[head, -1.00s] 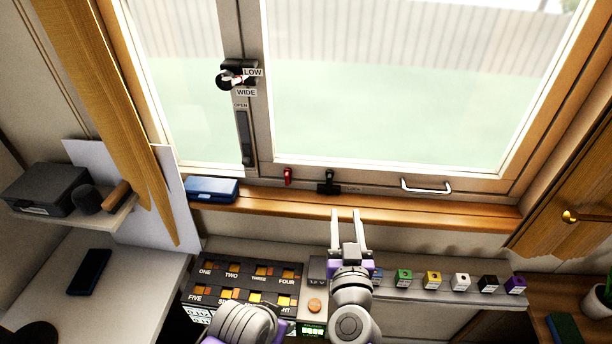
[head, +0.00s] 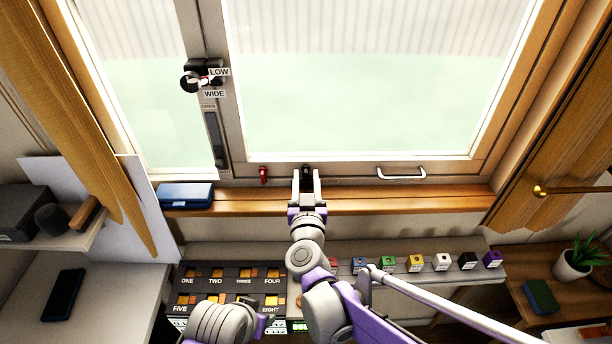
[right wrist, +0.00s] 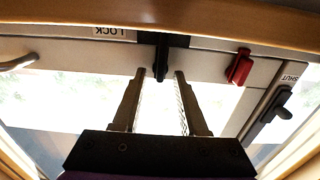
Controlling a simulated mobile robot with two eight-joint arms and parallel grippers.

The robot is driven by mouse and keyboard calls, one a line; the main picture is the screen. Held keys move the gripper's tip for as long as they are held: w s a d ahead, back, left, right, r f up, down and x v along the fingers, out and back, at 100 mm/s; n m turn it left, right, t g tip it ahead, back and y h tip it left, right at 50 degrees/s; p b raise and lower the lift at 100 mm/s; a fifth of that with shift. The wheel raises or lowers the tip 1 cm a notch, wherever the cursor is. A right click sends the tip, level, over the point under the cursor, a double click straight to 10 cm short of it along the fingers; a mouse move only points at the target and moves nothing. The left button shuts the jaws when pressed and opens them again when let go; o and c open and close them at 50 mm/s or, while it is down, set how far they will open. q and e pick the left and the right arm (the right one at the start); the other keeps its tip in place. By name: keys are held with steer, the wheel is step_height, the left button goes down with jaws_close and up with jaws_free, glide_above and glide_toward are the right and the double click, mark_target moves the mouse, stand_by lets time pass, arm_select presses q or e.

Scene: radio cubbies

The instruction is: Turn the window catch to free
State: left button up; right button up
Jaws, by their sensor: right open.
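The black window catch (head: 306,169) sits on the window's bottom rail. In the right wrist view the catch (right wrist: 161,52) points along the picture's vertical, beside a LOCK label (right wrist: 112,31). My right gripper (head: 306,178) is open, its two fingers reaching up at the catch from below. In the right wrist view the fingertips (right wrist: 160,76) lie to either side of the catch's near end; I cannot tell whether they touch it. In the head view the fingers partly hide the catch. My left gripper is not in view.
A red catch (head: 263,174) sits left of the black one, and a white pull handle (head: 401,173) sits to its right. A black knob (head: 195,78) and a slider (head: 214,139) are on the left frame. The wooden sill (head: 400,200) holds a blue case (head: 186,195).

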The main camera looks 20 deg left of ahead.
steer(key=shift+w+a, duration=0.1)
steer(key=shift+w, duration=0.25)
jaws_close()
